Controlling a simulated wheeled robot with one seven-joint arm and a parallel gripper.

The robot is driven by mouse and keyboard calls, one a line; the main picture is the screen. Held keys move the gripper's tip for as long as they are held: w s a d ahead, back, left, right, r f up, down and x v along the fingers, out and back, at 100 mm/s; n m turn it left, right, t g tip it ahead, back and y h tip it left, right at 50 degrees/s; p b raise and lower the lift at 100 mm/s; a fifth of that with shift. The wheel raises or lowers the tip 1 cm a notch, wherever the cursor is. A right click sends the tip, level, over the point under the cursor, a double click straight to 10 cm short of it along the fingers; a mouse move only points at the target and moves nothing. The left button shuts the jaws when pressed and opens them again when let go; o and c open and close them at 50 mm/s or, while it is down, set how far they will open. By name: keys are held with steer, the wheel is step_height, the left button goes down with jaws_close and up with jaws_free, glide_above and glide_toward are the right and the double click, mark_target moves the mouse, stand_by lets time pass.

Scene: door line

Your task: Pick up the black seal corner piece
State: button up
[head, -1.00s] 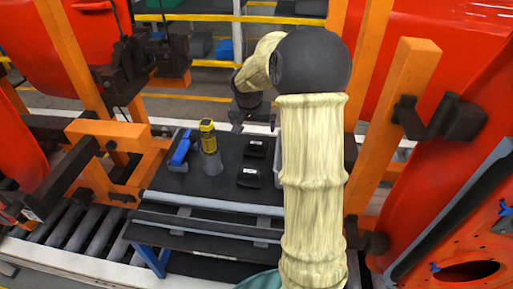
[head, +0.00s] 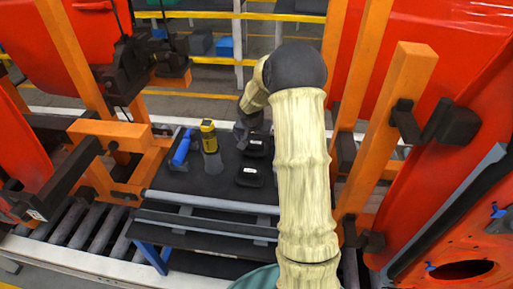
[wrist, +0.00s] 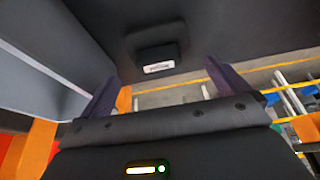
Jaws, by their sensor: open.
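Two black seal corner pieces with small white labels lie on the dark tabletop (head: 212,181): a nearer one (head: 249,177) and a farther one (head: 256,150). My gripper (head: 241,138) is low at the table's far side, just left of and behind the farther piece, partly hidden by my arm. In the wrist view one black piece (wrist: 155,52) with its label shows beyond and between the spread fingers of my gripper (wrist: 162,76). The fingers are open and empty, apart from the piece. I cannot tell which of the two pieces this is.
A yellow-and-black tool (head: 209,139) in a grey holder and a blue tool (head: 182,149) are left of the pieces. Orange frames (head: 115,165) and red car bodies flank the table. A pale grey wall-like surface (wrist: 50,65) is close at left in the wrist view.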

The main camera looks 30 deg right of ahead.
mark_target(256, 142)
steer(key=shift+p+x, duration=0.9)
steer(key=shift+x, duration=1.7)
steer(key=shift+s+a, duration=0.1)
steer(key=shift+s, duration=0.15)
steer(key=c, duration=0.9)
